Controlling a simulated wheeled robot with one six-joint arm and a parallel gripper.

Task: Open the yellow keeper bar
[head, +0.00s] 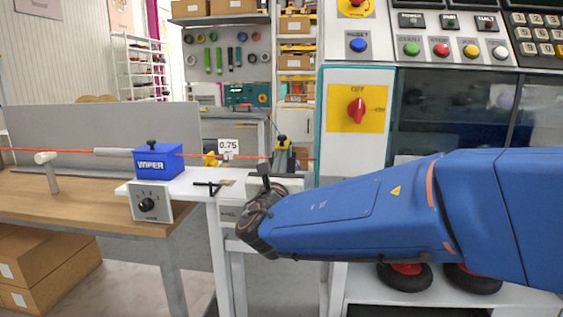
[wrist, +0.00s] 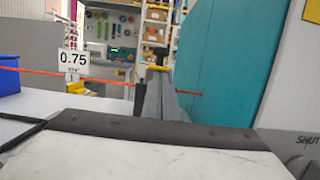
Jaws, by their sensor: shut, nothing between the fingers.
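A small yellow bar (wrist: 158,68) shows in the wrist view just beyond the fingertips of my gripper (wrist: 156,78). It is probably the keeper bar; whether the fingers touch it I cannot tell. In the head view, yellow parts show on a dark stand (head: 282,144) behind my gripper (head: 263,166), at the right end of the red cable (head: 80,151). My fingers are shut together and empty, pointing away from me toward the stand. My gripper and wrist hide the lower part of the stand, so the bar's position is unclear.
A blue wiper box (head: 155,162), a yellow piece (head: 210,159) and a 0.75 sign (head: 228,147) stand along the cable on the left. A teal panel (wrist: 225,60) stands close on the right in the wrist view. A control cabinet (head: 357,120) is at right.

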